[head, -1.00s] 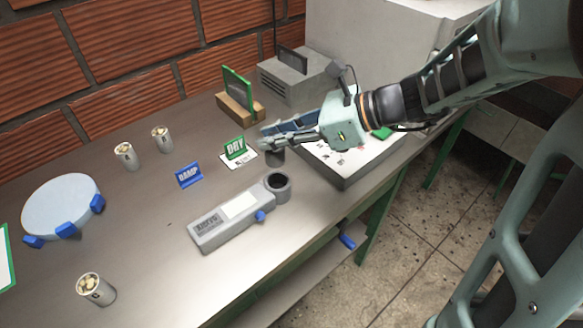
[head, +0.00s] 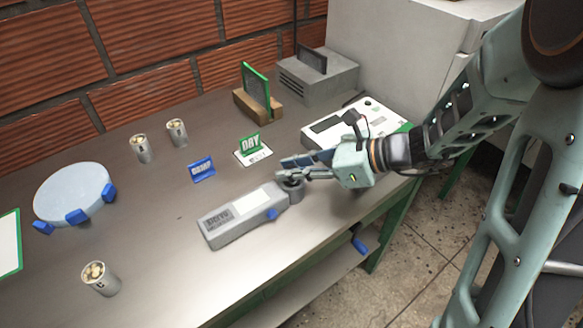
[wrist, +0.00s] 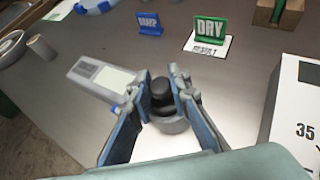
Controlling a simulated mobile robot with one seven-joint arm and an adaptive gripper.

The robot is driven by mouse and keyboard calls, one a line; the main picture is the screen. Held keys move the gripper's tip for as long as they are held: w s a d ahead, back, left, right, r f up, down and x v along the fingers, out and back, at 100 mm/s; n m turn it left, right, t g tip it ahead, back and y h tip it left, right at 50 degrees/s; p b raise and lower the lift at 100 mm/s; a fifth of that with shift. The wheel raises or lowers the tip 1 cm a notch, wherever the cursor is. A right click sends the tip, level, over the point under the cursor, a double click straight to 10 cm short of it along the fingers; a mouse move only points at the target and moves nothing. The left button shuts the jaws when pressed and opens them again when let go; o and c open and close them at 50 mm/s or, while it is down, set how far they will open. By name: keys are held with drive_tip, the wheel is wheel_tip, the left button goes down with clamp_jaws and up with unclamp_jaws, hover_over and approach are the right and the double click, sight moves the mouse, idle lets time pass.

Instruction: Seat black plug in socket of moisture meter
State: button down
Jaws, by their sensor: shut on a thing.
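The moisture meter (head: 225,226) is a grey box with a white label, a blue knob and a round grey socket (head: 295,194) at its right end. My gripper (head: 283,168) is directly over this socket. In the wrist view the fingers (wrist: 158,90) are shut on the black plug (wrist: 161,90), a dark short cylinder. The plug is lined up over the grey socket ring (wrist: 172,125), with its lower end at or just above the opening; I cannot tell if it has entered. The meter body also shows in the wrist view (wrist: 85,72), left of the fingers.
A green DRY sign (head: 250,144) and a blue DAMP sign (head: 203,170) stand behind the meter. Several metal cups, a round pale blue stand (head: 75,192) and a white device (head: 355,122) are around. Bare bench lies in front of the meter; its edge is close.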

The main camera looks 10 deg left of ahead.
drive_tip(key=shift+f, duration=0.15)
drive_tip(key=c, duration=2.3)
unclamp_jaws()
drive_tip(key=shift+f, duration=0.1)
drive_tip(key=o, duration=0.5)
drive_tip(key=shift+r, duration=0.3)
drive_tip(key=p+v, duration=0.1)
drive_tip(key=v, duration=1.1)
drive_tip(key=shift+p, duration=0.3)
